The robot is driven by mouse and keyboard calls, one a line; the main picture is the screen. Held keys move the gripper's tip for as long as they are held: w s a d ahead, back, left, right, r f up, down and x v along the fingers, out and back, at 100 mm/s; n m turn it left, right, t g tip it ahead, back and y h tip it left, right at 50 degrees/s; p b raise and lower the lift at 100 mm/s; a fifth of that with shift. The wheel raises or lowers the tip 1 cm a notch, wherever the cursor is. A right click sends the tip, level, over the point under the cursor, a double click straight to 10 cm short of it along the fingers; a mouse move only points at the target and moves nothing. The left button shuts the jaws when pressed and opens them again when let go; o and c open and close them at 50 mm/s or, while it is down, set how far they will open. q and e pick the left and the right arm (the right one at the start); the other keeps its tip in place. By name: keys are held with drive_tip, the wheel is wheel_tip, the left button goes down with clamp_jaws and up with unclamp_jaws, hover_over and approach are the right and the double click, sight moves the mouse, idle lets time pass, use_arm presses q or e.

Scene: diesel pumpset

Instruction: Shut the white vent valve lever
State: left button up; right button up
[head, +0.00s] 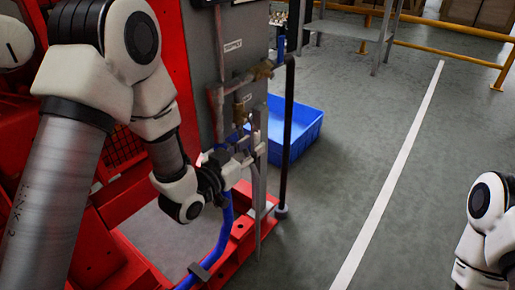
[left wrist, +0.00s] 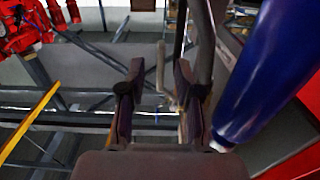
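My left gripper (head: 243,162) is in front of the pipework at the side of the grey panel. In the left wrist view, its two dark fingers (left wrist: 158,80) stand apart. A thin pale lever (left wrist: 160,66), which looks like the vent valve lever, shows upright in the gap between the fingers. I see no finger clearly pressing on it. In the head view the gripper covers this spot, so the lever cannot be made out clearly there. My right gripper is outside the views; only part of my right arm shows at the right edge.
A blue hose (head: 224,222) hangs below the gripper, over the red base frame (head: 240,240). A black post (head: 288,130) stands just right of the pipework. A blue crate (head: 308,128) is on the floor behind. The floor to the right is open.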

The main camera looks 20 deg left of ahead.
use_arm(q)
drive_tip(key=x, duration=0.3)
drive_tip(key=shift+b, duration=0.3)
clamp_jaws()
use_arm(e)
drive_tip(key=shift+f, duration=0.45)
